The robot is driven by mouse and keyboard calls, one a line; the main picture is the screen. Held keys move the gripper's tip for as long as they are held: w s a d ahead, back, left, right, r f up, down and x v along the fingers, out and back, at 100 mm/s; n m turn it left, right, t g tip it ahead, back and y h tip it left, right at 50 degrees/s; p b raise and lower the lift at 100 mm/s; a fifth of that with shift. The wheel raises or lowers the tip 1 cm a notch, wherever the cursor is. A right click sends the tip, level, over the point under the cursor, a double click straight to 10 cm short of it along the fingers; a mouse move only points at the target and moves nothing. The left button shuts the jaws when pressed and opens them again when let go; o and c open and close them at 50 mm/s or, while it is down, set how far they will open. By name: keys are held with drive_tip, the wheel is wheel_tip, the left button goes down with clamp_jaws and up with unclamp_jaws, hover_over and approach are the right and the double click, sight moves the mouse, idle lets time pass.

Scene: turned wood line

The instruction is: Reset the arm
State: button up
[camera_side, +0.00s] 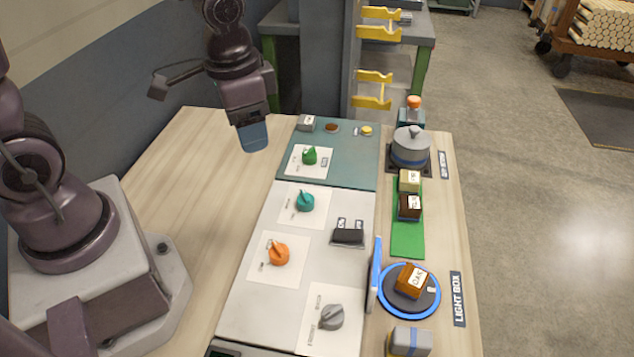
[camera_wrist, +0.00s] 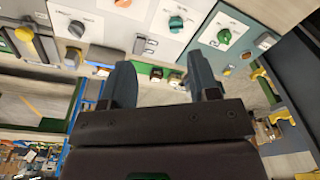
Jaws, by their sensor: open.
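My gripper (camera_side: 254,138) hangs in the air at the back left of the table, beyond the left edge of the panel of knobs. In the wrist view its two fingers (camera_wrist: 163,88) stand wide apart with nothing between them. It touches nothing that I can see. My arm is raised, with the gripper pointing down in the side view.
A panel carries green (camera_side: 310,156), teal (camera_side: 305,202), orange (camera_side: 278,254) and grey (camera_side: 331,317) knobs. To its right stand a grey pot (camera_side: 410,147), blocks on a green strip (camera_side: 408,240) and an orange block (camera_side: 411,280) on a blue-rimmed disc. Bare wood (camera_side: 205,190) lies left of the panel.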

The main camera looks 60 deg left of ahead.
drive_tip(key=s+r+n+t, duration=0.1)
drive_tip(key=s+r+t, duration=0.1)
drive_tip(key=r, duration=0.4)
drive_tip(key=s+a+r+n+t, duration=0.1)
drive_tip(key=s+r+t, duration=0.1)
drive_tip(key=s+r, duration=0.3)
drive_tip(key=shift+s+a+r+n+t, duration=0.25)
drive_tip(key=shift+s+r+n+t, duration=0.05)
drive_tip(key=shift+r, duration=0.4)
drive_tip(key=shift+o, duration=0.4)
